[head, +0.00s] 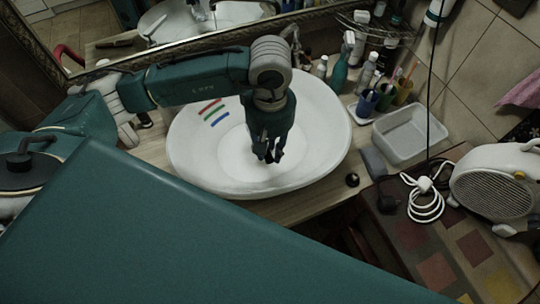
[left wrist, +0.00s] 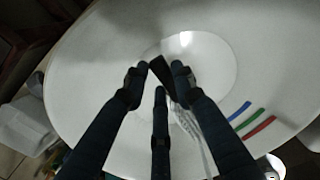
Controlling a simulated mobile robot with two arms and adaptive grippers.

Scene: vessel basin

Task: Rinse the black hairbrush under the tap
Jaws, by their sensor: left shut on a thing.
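My left gripper (head: 268,158) hangs fingers-down over the white basin (head: 200,165), above its inner bottom. In the left wrist view the dark fingers of the gripper (left wrist: 159,80) close around a black piece (left wrist: 160,68), which looks like part of the black hairbrush. A pale, ridged strip (left wrist: 188,125) runs from it behind a finger; I cannot tell whether it is the bristle side. In the head view the brush can hardly be told from the dark fingers. My right gripper is not in view.
Red, green and blue strips (head: 214,113) show on the basin's left inside wall. Bottles (head: 340,72) and cups (head: 368,100) crowd its right back side. A clear tub (head: 410,135), a white cable (head: 425,200) and a fan heater (head: 498,183) stand at the right.

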